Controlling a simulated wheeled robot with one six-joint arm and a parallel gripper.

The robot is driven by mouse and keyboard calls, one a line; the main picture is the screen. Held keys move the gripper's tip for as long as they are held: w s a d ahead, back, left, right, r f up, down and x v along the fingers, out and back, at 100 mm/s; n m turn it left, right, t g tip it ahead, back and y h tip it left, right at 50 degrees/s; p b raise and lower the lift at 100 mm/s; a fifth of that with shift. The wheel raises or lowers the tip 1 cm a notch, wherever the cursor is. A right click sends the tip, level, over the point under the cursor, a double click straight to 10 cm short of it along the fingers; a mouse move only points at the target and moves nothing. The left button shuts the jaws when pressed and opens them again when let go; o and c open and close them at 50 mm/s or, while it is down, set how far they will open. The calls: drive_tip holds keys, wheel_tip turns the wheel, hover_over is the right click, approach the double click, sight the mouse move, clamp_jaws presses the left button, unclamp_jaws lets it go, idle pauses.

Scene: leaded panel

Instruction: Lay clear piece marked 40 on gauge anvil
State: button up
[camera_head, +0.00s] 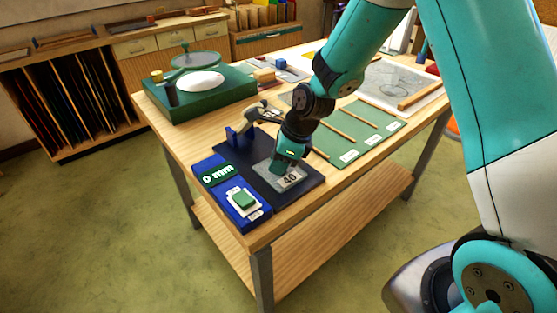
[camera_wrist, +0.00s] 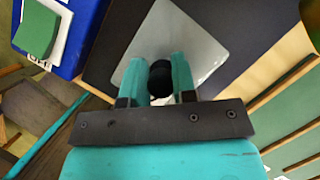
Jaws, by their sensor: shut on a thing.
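The clear piece marked 40 (camera_head: 292,179) is a greyish see-through plate over the dark mat of the gauge. It also shows in the wrist view (camera_wrist: 205,48) beneath my fingers. My gripper (camera_head: 285,165) points down over it. In the wrist view my gripper (camera_wrist: 160,78) is shut on a round black knob (camera_wrist: 160,72) at the piece. I cannot tell whether the piece touches the mat. The blue gauge (camera_head: 212,197) reads "0 mm" and has a green square button (camera_head: 244,200) on a white plate. I cannot pick out the anvil clearly.
The dark mat (camera_head: 258,150) lies at the table's near corner, with a blue bracket (camera_head: 238,136) behind. A green rack (camera_head: 350,152) with wooden strips lies to the right. A green box (camera_head: 196,107) with a white oval stands at the back left.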

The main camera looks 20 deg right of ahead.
drive_tip(key=o, duration=0.8)
drive_tip(key=v, duration=1.1)
drive_tip(key=s+a+r+n, duration=0.2)
drive_tip(key=s+r+n, duration=0.1)
drive_tip(key=s+n, duration=0.4)
drive_tip(key=s+a+r+n+g, duration=0.1)
drive_tip(key=s+a+r+n, duration=0.1)
drive_tip(key=s+n, duration=0.6)
drive_tip(key=s+a+r+n+g, duration=0.1)
drive_tip(key=s+a+r+n, duration=0.2)
drive_tip(key=s+n, duration=0.5)
drive_tip(key=shift+a+r+n, duration=0.3)
drive_tip(key=shift+a+n, duration=0.3)
drive_tip(key=shift+n, duration=3.2)
drive_tip(key=shift+w, duration=0.1)
